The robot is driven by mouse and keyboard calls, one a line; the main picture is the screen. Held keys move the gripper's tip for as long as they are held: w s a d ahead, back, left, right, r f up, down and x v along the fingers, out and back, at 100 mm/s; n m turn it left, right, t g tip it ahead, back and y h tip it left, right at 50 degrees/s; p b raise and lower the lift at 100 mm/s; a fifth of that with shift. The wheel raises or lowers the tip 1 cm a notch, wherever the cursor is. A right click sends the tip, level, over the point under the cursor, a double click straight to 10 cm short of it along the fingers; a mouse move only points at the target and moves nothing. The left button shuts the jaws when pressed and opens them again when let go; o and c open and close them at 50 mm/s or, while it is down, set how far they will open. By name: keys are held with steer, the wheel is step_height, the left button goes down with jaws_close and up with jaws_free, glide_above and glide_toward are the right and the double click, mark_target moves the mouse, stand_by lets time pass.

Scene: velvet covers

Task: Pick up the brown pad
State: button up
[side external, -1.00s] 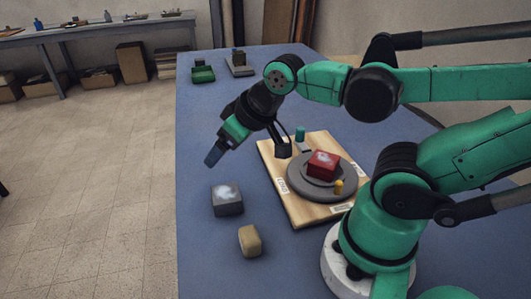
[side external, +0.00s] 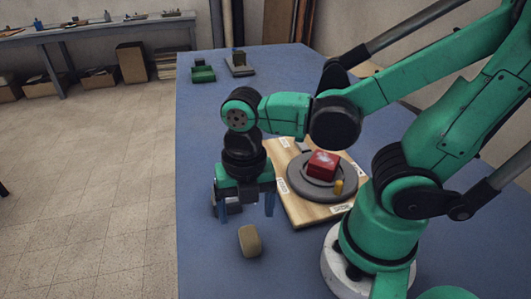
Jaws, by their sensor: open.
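The brown pad (side external: 250,241) is a small tan block with rounded edges, lying on the blue table near its left edge. My gripper (side external: 246,219) points down just behind and above the pad, its two blue fingers spread apart with nothing seen between them. The pad is in full view, in front of the fingers in the picture. I cannot tell the exact height of the fingertips above the table.
A wooden board (side external: 297,216) to the right bears a round grey turntable (side external: 316,188) with a red block (side external: 323,163) and a yellow peg (side external: 338,187). The blue table (side external: 215,268) is clear in front of the pad.

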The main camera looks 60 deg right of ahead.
mark_target(250, 234)
steer(key=shift+s+f+n, duration=0.15)
steer(key=shift+s+n, duration=0.05)
steer(key=shift+n, duration=0.5)
steer(key=shift+f, duration=2.7)
jaws_close()
